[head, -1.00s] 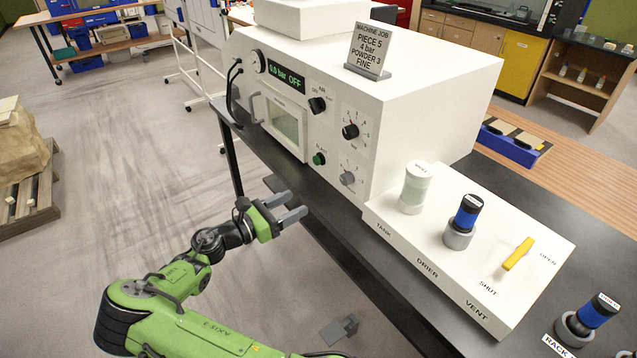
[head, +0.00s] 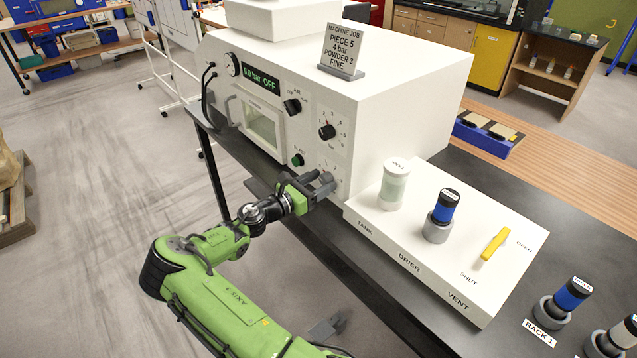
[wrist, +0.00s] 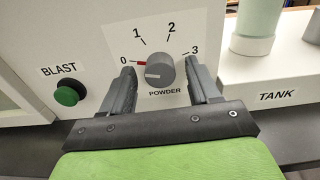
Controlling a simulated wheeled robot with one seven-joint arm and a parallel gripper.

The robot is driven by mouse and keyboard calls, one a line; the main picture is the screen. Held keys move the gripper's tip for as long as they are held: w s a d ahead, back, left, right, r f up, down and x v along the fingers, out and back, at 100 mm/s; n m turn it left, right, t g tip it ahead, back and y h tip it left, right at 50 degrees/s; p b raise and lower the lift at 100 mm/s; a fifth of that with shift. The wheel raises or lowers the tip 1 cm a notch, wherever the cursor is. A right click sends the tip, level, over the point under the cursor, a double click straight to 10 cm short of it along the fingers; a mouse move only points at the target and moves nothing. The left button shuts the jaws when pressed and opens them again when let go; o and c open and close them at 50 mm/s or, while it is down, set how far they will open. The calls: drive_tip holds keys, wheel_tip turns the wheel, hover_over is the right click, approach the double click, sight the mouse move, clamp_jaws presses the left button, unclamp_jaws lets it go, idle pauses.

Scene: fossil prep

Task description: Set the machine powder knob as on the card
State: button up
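The grey powder knob (wrist: 160,71) sits on the white machine front in the wrist view, with marks 0 to 3 around it. A red mark shows at the knob's left, beside 0. My gripper (wrist: 161,74) is open, with one finger on each side of the knob; whether they touch it I cannot tell. In the head view my gripper (head: 323,186) is at the lower right of the machine's front panel and mostly hides the knob. The card (head: 343,48) on top of the machine reads piece 5, 4 bar, powder 3, fine.
The green blast button (wrist: 69,92) is left of the knob. The bar knob (head: 327,132) and air knob (head: 292,106) are above. The display (head: 261,79) reads 0.0 bar OFF. The white tank (head: 394,185) and drier panel stand close on the right.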

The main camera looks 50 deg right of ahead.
drive_tip(key=c, duration=1)
